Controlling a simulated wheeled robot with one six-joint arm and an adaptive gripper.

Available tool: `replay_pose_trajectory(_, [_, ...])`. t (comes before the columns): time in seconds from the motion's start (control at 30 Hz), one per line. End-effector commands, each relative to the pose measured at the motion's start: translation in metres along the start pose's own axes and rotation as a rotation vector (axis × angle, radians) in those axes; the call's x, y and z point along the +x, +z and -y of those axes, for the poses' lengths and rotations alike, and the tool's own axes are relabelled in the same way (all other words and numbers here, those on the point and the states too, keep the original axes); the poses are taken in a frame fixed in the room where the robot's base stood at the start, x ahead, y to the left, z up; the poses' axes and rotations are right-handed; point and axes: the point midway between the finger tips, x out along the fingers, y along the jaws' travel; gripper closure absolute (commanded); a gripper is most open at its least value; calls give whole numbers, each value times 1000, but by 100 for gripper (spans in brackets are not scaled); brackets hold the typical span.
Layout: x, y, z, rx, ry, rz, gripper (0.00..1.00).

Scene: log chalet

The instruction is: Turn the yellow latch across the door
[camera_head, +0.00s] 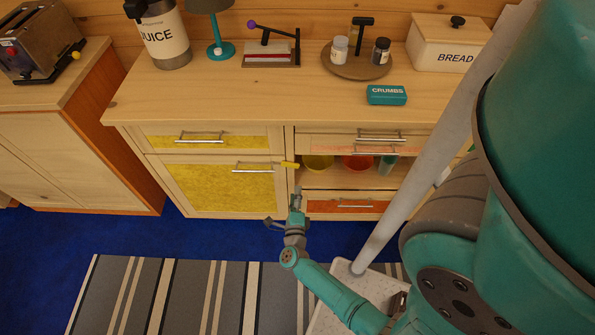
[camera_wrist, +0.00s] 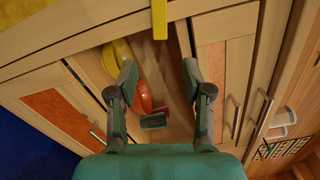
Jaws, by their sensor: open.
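The yellow latch (camera_head: 290,165) sits on the post between the yellow door (camera_head: 205,188) and the open shelf. It lies nearly level in the head view, reaching toward the shelf side. The yellow door looks shut and has a metal bar handle (camera_head: 253,170). In the wrist view the latch (camera_wrist: 159,20) is a yellow bar at the top middle, above the gap between my fingers. My gripper (camera_head: 283,211) is open and empty, in front of and below the latch, and apart from it. Its two spread fingers (camera_wrist: 158,72) frame the shelf opening in the wrist view.
The open shelf holds a yellow bowl (camera_head: 318,162), a red bowl (camera_head: 357,162) and a green cup (camera_head: 386,163). Drawers with bar handles lie above and below it. The counter (camera_head: 230,100) carries a juice jug, bread box and crumbs tin. A striped rug (camera_head: 180,295) lies in front.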

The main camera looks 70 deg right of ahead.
Motion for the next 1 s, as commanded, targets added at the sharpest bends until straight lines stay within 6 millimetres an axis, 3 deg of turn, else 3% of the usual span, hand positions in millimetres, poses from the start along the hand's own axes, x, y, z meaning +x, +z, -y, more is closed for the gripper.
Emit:
replay_pose_trajectory(0.23, [23, -1, 0, 4, -3, -7, 50])
replay_pose_trajectory(0.6, [86, -1, 1, 3, -2, -5, 50])
replay_pose_trajectory(0.8, [104, 0, 0, 1, -1, -2, 50])
replay_pose_trajectory(1.0, [108, 0, 0, 1, 0, -1, 50])
